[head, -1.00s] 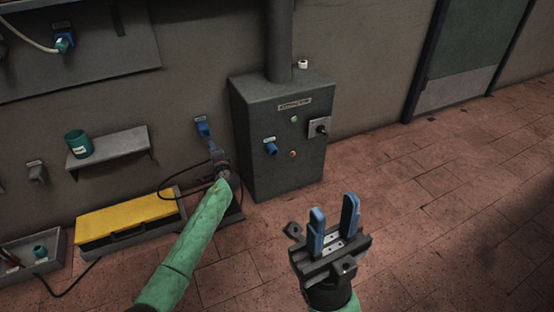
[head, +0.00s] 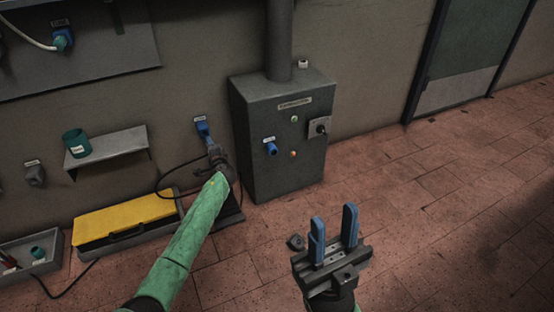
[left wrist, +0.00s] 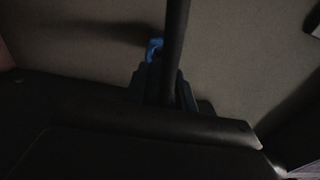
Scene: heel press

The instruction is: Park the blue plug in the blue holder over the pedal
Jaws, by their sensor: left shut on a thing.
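The blue holder (head: 203,130) is on the wall left of the grey cabinet, with a small label above it. It also shows in the left wrist view (left wrist: 155,46), beyond the fingers. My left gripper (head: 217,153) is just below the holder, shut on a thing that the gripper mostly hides. A black cable (head: 168,176) loops from there, so it is likely the blue plug. In the dark left wrist view a dark upright bar covers the middle of the fingers (left wrist: 168,90). I cannot tell whether plug and holder touch. My right gripper (head: 334,236) is open and empty.
The grey cabinet (head: 285,175) with another blue fitting (head: 270,148) stands close right of my left gripper. A low yellow-topped box (head: 125,215), a shelf with a teal cup (head: 77,143) and a tray (head: 35,260) are left. The tiled floor at right is clear.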

